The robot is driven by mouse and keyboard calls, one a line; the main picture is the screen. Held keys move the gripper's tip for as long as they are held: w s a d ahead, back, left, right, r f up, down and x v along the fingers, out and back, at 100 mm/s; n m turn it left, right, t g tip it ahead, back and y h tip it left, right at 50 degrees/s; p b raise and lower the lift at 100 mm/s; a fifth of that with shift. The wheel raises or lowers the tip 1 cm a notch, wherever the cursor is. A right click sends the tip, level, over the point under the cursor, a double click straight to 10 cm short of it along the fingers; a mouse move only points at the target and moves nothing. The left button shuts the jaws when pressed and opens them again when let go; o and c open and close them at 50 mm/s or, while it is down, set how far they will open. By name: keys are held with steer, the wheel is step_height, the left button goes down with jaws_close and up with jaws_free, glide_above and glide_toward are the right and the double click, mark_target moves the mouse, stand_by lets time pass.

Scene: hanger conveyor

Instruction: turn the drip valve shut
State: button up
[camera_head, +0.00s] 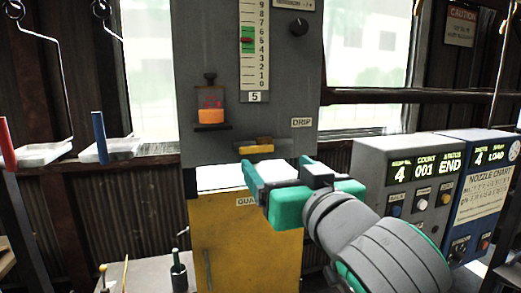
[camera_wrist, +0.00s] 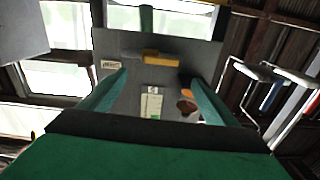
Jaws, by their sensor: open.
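The drip valve (camera_head: 254,147) shows as a short yellow bar lying roughly crosswise low on the grey panel, left of and below the DRIP label (camera_head: 302,123). In the wrist view the yellow valve bar (camera_wrist: 163,56) appears just beyond and between the fingertips. My gripper (camera_head: 279,166), with teal fingers, is open and empty just below and in front of the valve in the head view. The fingers (camera_wrist: 158,77) look apart from the bar. I cannot tell the exact gap in depth.
The grey panel also bears a gauge (camera_head: 254,45), an orange-filled cup (camera_head: 210,108) and a dark knob (camera_head: 299,26). A yellow cabinet (camera_head: 235,245) stands below. Control boxes (camera_head: 420,190) stand at right. Hangers with trays (camera_head: 110,148) hang at left.

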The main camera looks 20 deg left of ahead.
mark_target(261, 149)
steer(key=x, duration=0.9)
steer(key=shift+w+a+r, duration=0.25)
steer(key=shift+a, duration=0.1)
steer(key=shift+w+a, duration=0.15)
steer(key=shift+a, duration=0.15)
steer(key=shift+d, duration=0.1)
steer(key=shift+c, duration=0.4)
steer(key=c, duration=1.4)
